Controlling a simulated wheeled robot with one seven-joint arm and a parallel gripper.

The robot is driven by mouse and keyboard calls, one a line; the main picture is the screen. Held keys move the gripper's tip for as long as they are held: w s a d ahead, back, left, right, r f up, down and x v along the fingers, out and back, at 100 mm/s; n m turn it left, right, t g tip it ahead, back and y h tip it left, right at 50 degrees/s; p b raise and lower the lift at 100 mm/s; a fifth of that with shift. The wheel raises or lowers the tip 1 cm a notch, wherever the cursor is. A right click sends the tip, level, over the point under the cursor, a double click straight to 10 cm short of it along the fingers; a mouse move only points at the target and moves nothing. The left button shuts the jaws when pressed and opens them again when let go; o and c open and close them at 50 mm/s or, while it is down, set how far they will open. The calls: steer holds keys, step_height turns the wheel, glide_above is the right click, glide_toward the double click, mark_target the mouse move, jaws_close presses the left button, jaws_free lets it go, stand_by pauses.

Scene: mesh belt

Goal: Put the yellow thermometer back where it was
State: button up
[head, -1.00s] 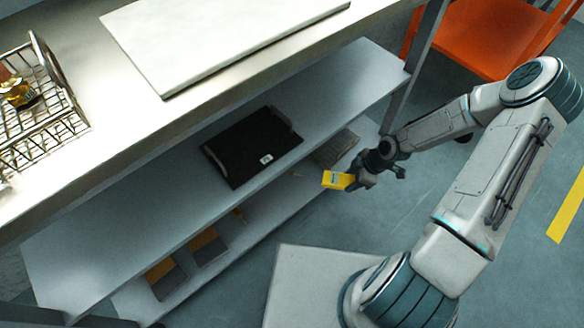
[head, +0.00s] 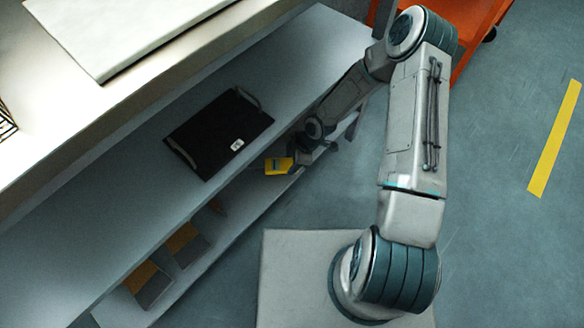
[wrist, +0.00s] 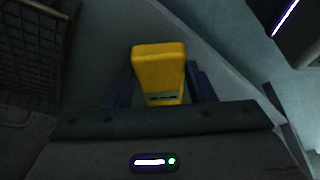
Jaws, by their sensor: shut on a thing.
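The yellow thermometer (head: 279,166) is a small yellow block with a grey display. My gripper (head: 297,154) is shut on it, close to the right end of the shelving and at the front edge of the shelves. In the wrist view the thermometer (wrist: 158,72) stands out between the two dark fingers (wrist: 166,88), its display end towards the palm. The far fingertips are partly hidden by it.
A black tray (head: 205,140) with handles lies on the middle shelf (head: 110,222). Several grey and orange boxes (head: 187,243) stand on the lower shelf. A wire basket (wrist: 30,55) is at the left of the wrist view. An orange chair or cart (head: 480,30) stands behind my arm.

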step_height(320, 180, down, 4)
steer(key=shift+f+b, duration=0.1)
steer(key=shift+b, duration=0.85)
steer(key=o, duration=1.1)
steer(key=shift+c, duration=0.2)
